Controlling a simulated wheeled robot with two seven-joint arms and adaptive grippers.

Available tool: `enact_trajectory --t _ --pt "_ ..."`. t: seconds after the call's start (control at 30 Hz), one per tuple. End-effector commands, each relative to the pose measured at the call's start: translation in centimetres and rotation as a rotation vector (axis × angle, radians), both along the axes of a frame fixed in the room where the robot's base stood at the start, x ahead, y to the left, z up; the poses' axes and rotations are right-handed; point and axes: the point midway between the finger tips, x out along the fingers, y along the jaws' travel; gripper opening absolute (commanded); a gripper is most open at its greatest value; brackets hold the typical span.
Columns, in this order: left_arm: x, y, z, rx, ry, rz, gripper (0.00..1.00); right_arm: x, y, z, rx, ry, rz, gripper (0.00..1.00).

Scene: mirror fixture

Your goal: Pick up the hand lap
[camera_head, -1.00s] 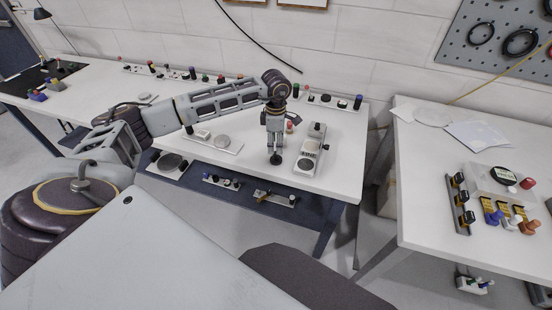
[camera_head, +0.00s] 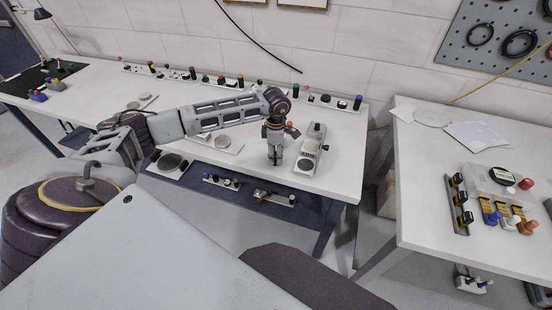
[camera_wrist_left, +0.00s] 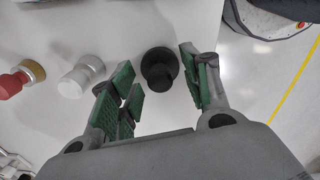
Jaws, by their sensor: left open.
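A black knob-shaped piece with a round disc base, which looks like the hand lap (camera_wrist_left: 160,68), stands on the white table in the left wrist view. My left gripper (camera_wrist_left: 155,85) is open, with green-padded fingers to the left and right of the black piece and a gap on both sides. In the head view my left gripper (camera_head: 275,159) points down close to the tabletop and hides most of the black piece. My right gripper is not in view.
A grey device with a round dial (camera_head: 308,155) stands just right of the gripper. A silver knob (camera_wrist_left: 82,74) and a red-tipped brass knob (camera_wrist_left: 22,78) stand to the left in the wrist view. A row of small knobs lines the back of the white table (camera_head: 338,175).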

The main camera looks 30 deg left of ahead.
Motion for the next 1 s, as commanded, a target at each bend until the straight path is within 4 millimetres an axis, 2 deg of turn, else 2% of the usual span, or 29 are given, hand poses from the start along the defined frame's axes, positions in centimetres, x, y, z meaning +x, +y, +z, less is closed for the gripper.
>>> enact_trajectory --t 0.13,0.57,0.9,1.0 --pt "0.0 -0.01 -0.56 -0.001 0.0 0.0 0.47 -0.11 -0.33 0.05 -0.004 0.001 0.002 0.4" --pt "0.01 0.02 -0.54 0.0 -0.001 0.0 0.46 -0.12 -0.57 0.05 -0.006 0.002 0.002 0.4" --pt "0.01 0.02 -0.53 0.0 -0.001 0.0 0.03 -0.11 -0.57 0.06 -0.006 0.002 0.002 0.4" --pt "0.03 0.02 -0.49 0.0 -0.001 0.0 0.0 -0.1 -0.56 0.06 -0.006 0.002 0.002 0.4"
